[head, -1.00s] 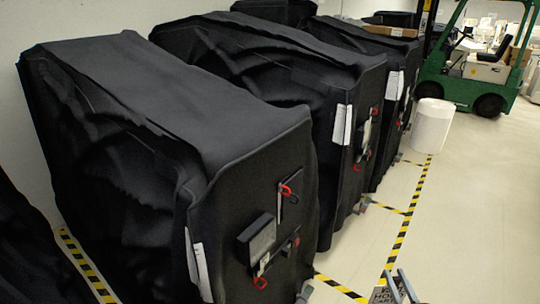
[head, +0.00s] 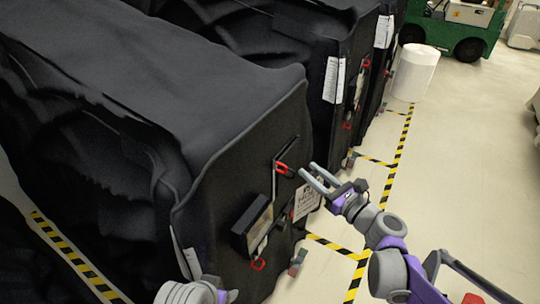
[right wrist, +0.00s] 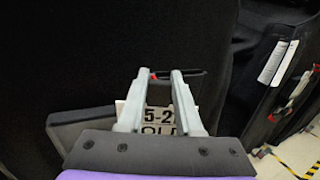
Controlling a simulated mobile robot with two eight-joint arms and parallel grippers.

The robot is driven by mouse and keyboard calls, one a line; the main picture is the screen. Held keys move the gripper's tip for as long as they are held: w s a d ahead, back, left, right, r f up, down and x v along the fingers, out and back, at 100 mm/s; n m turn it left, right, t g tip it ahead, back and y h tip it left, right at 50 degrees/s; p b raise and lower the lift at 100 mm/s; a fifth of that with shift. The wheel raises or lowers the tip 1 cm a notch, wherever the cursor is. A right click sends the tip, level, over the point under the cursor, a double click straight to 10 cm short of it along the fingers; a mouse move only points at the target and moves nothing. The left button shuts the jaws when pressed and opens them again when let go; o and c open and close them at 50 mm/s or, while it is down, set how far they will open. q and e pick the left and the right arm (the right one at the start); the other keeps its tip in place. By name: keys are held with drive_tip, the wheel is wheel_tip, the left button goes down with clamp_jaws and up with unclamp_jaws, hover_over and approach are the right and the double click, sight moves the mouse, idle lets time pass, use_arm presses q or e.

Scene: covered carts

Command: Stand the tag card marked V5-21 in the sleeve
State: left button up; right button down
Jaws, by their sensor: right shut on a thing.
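The white tag card (head: 306,200) has large black print; "5-2" and "OLD" show on the card (right wrist: 160,118) in the right wrist view, partly hidden by my fingers. My right gripper (head: 309,172) is shut on it, in front of the nearest covered cart's end panel. On that panel are a thin black holder with a red clip (head: 283,168), by my fingertips, and a dark box-like holder with a pale face (head: 252,230), lower left of the card. I cannot tell for sure which is the sleeve.
The black-covered cart (head: 150,100) fills the left, with other covered carts behind it. A white cylinder (head: 415,74) and a green forklift (head: 455,35) stand at the back right.

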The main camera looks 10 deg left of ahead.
sight(244, 190)
drive_tip(key=s+a+r+n+g+y, duration=0.35)
drive_tip(key=s+a+r+g, duration=0.25)
drive_tip(key=s+a+r, duration=0.35)
drive_tip(key=shift+n, duration=0.35)
drive_tip(key=shift+w+a+f+b, duration=0.2)
drive_tip(key=shift+w+a, duration=0.25)
drive_tip(key=shift+a, duration=0.2)
drive_tip(key=shift+w+a+f+b, duration=0.2)
drive_tip(key=shift+w+a, duration=0.3)
drive_tip(key=shift+a, duration=0.15)
drive_tip(key=shift+w+a+f+b, duration=0.2)
drive_tip(key=shift+w+a, duration=0.25)
drive_tip(key=shift+a, duration=0.2)
drive_tip(key=shift+d+f+b, duration=0.1)
drive_tip(key=shift+f+b, duration=1.65)
drive_tip(key=shift+f, duration=0.95)
drive_tip(key=shift+f+b, duration=1.6)
drive_tip(key=shift+f, duration=1.05)
drive_tip(key=shift+f+b, duration=0.75)
drive_tip(key=shift+f, duration=0.1)
